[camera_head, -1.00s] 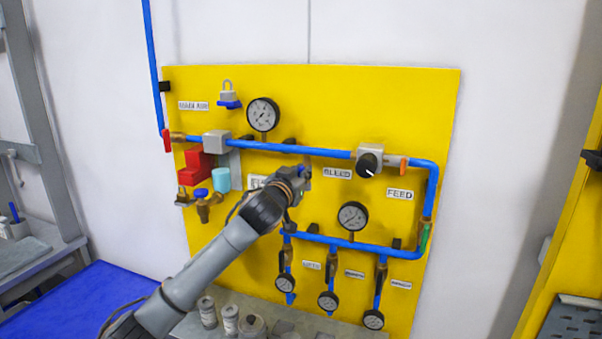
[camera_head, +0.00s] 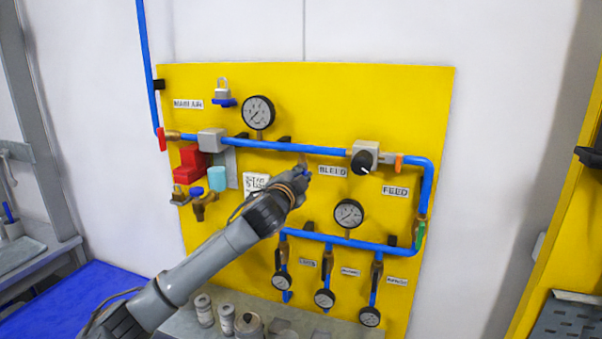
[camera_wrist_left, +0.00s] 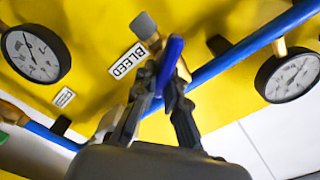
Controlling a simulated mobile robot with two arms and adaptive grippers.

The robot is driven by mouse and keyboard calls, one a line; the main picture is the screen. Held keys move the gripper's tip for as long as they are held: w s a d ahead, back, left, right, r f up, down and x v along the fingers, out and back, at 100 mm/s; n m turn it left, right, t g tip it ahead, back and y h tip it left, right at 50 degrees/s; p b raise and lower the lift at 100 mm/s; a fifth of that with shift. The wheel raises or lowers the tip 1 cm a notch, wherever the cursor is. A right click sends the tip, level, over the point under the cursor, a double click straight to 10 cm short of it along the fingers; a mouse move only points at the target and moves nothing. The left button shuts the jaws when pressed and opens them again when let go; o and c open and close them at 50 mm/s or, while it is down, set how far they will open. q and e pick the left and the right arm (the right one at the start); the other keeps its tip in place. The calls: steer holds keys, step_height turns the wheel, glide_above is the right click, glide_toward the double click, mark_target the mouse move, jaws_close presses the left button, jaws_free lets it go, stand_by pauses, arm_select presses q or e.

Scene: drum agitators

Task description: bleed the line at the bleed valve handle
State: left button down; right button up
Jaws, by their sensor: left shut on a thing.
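The bleed valve handle (camera_wrist_left: 168,66) is a blue lever beside the BLEED label (camera_wrist_left: 127,60) in the left wrist view. It sits on a brass valve body (camera_wrist_left: 183,69) with a grey end piece, at the blue pipe. My left gripper (camera_wrist_left: 170,92) is shut on the handle, one finger on each side of it. In the head view my left gripper (camera_head: 301,178) reaches up to the valve, just below the upper blue pipe (camera_head: 325,151). It hides most of the valve there. My right gripper is not in view.
The yellow panel (camera_head: 400,100) carries several gauges, such as the upper one (camera_head: 258,112). A black knob (camera_head: 362,162) is to the right of the valve. A red lockout piece (camera_head: 190,165) is at the left. Several grey containers (camera_head: 227,320) stand below.

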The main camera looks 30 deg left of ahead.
arm_select(q)
steer(key=m, duration=0.3)
steer(key=shift+d+f+m, duration=0.1)
steer(key=shift+f+m, duration=0.15)
steer(key=shift+m, duration=0.05)
steer(key=shift+f+m, duration=0.15)
steer(key=shift+m, duration=0.6)
steer(key=shift+f+m, duration=0.15)
steer(key=shift+m, duration=0.6)
steer(key=shift+d, duration=0.1)
steer(key=c, duration=1.4)
jaws_free()
steer(key=v, duration=1.2)
steer(key=shift+f, duration=0.15)
